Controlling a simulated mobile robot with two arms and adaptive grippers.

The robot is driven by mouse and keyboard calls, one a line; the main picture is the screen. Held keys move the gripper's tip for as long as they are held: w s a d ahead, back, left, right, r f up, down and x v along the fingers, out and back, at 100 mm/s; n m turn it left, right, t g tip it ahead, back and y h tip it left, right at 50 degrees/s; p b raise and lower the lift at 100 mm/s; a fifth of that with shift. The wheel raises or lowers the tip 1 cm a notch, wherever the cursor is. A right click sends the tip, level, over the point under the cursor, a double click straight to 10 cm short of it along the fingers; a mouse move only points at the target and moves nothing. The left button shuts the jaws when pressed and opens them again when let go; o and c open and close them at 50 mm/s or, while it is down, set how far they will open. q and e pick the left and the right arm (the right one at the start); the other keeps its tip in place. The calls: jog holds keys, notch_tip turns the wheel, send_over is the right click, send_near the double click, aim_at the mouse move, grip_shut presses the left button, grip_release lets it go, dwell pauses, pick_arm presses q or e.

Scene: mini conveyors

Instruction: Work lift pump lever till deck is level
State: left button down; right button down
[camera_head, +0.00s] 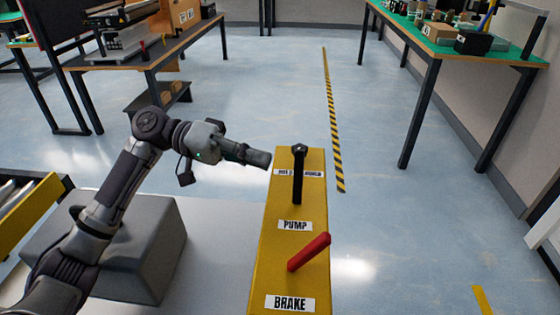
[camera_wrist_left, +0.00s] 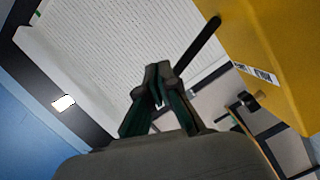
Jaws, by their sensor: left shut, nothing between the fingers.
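The black pump lever (camera_head: 298,175) rises from the yellow pedestal (camera_head: 265,245), behind the "PUMP" label. In the left wrist view the lever (camera_wrist_left: 198,45) slants out from the yellow pedestal (camera_wrist_left: 262,50). My left gripper (camera_head: 266,160) is shut and empty, just left of the lever's upper part. In the left wrist view its fingertips (camera_wrist_left: 158,70) meet, with the lever to their right and apparently apart from them. The red brake lever (camera_head: 310,252) leans to the right nearer me. I cannot make out a deck for certain. My right gripper is not in view.
A conveyor with a yellow side rail (camera_head: 30,208) stands at the left edge. A grey block (camera_head: 150,250) is beneath my left arm. Worktables stand at the back left (camera_head: 170,48) and right (camera_head: 425,45). The floor right of the pedestal is clear, with a striped line (camera_head: 332,120).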

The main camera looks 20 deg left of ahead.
pick_arm(q)
jog(key=a, duration=0.6)
jog(key=shift+a+r, duration=0.35)
jog(key=shift+f, duration=0.1)
dwell(0.4)
